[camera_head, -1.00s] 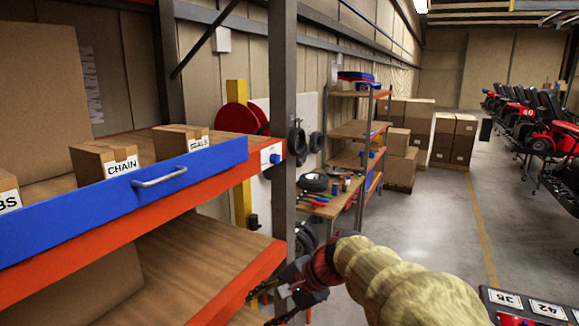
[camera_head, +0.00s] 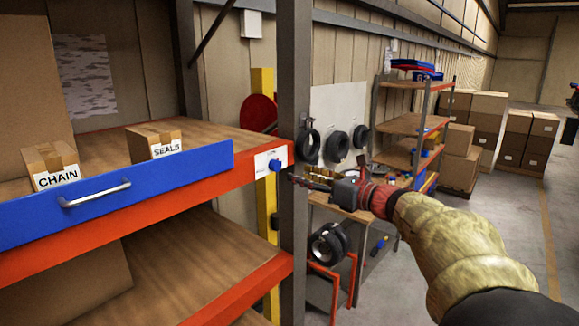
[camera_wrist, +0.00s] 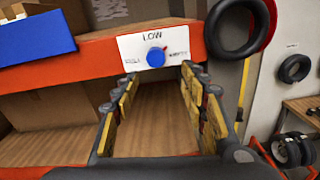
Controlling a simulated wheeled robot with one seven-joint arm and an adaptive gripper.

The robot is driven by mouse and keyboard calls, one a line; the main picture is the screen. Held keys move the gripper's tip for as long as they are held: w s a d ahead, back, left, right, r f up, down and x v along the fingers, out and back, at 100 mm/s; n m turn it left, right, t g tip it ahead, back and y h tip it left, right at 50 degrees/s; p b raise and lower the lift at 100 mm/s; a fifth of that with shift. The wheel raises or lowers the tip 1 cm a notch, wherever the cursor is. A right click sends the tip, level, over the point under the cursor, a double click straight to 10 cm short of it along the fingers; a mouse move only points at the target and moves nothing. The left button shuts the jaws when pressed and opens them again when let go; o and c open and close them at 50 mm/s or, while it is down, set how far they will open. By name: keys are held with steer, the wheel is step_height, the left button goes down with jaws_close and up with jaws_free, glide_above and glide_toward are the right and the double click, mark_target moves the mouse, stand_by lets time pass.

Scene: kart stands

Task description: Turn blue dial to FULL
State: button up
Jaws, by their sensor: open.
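The blue dial (camera_head: 275,165) is a small round knob on a white plate (camera_head: 263,160) at the right end of the orange shelf beam. In the wrist view the dial (camera_wrist: 156,57) sits beyond my fingertips, slightly above the gap between them. "LOW" is printed above it; the smaller labels at its sides are too blurred to read surely. A small red mark shows at the dial's upper right. My gripper (camera_wrist: 160,85) is open and empty, its two fingers on either side of the view, apart from the dial. In the head view my gripper (camera_head: 300,180) is right of the dial.
The blue drawer front (camera_head: 120,190) with a metal handle is left of the dial, with CHAIN (camera_head: 50,167) and SEALS (camera_head: 154,143) boxes behind it. A dark upright post (camera_head: 294,120) stands beside the plate. Tyres (camera_head: 336,146) hang behind; a workbench is at right.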

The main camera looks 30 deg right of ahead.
mark_target(278, 167)
steer(key=shift+m, duration=0.8)
steer(key=x, duration=0.2)
steer(key=p+x, duration=0.1)
steer(key=x, duration=0.5)
steer(key=shift+s+a+r, duration=0.1)
steer(key=shift+a+r, duration=0.2)
steer(key=shift+a, duration=0.05)
steer(key=shift+c, duration=1.3)
steer(key=c, duration=0.7)
jaws_close()
